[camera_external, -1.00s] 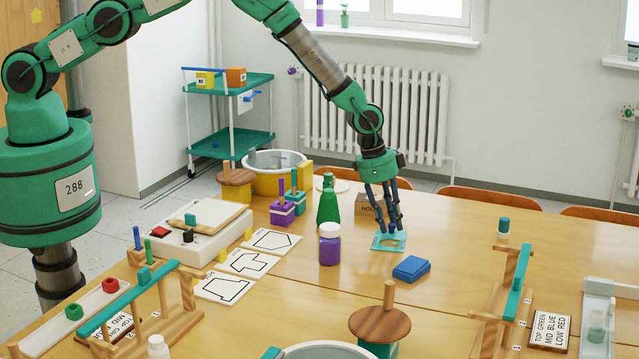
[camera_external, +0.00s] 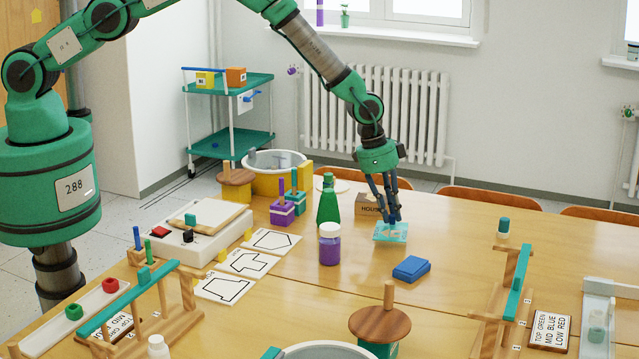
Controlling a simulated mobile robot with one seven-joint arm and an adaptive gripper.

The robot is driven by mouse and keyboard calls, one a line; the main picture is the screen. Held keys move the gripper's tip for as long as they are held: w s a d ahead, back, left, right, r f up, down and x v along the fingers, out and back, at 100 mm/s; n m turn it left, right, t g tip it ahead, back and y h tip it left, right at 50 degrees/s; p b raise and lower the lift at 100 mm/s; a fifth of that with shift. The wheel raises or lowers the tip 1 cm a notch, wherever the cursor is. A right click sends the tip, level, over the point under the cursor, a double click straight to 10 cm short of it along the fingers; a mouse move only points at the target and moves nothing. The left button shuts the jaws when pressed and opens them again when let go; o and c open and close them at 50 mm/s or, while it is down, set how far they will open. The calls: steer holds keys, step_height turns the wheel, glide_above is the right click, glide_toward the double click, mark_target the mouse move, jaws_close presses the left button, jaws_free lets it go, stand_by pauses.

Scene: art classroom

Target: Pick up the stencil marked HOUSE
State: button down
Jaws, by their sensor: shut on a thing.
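A flat teal stencil (camera_external: 382,236) is at the middle of the wooden table, under my gripper (camera_external: 393,221). My gripper points down with its fingers drawn together and is shut on the stencil. The fingers cover part of it. The stencil appears close to the tabletop; I cannot tell whether it is clear of it. A brown block with a label reading "HOUS", partly hidden (camera_external: 370,208), stands just behind the stencil.
A green bottle (camera_external: 328,203) and a purple jar (camera_external: 330,246) stand left of the stencil. A blue block (camera_external: 411,268) lies in front. White outline cards (camera_external: 249,262) lie further left. The table to the right is clear up to a wooden stand (camera_external: 505,290).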

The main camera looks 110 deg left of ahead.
step_height(320, 180, up, 7)
steer(key=shift+r, duration=0.2)
stand_by(0.4)
